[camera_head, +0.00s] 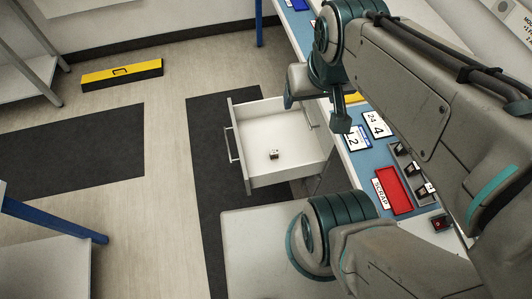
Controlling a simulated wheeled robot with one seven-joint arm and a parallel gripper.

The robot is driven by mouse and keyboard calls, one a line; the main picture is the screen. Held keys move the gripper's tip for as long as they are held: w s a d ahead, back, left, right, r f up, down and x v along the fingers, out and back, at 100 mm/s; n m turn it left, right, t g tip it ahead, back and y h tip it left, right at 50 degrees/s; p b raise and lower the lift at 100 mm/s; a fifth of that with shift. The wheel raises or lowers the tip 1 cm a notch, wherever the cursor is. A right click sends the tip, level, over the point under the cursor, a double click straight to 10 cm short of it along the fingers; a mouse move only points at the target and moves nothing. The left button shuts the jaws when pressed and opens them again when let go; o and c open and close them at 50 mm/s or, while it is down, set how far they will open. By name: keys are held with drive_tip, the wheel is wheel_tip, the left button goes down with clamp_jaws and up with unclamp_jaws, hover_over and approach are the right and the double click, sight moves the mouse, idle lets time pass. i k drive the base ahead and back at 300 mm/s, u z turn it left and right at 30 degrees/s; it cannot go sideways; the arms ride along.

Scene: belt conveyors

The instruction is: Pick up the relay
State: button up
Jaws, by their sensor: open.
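A small brown and white block (274,155), which looks like the relay, lies in the open white drawer (262,178), near the middle of its floor. It is too small here to read any detail. My gripper (341,124) is in the air to the right of the drawer, above the edge of the workbench. It points down and stands apart from the block. Its jaws are open, seen nearly edge-on, with nothing visible between them.
The blue-topped workbench (370,170) carries number cards (376,124), a red scrap tray (393,190) and several small dark parts (413,169). Shelving stands at the left. The floor left of the drawer is clear.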

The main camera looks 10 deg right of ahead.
sight(274, 154)
drive_tip(key=k, duration=0.5)
drive_tip(key=u, duration=1.25)
drive_tip(key=i, duration=1.85)
drive_tip(key=z, duration=3.45)
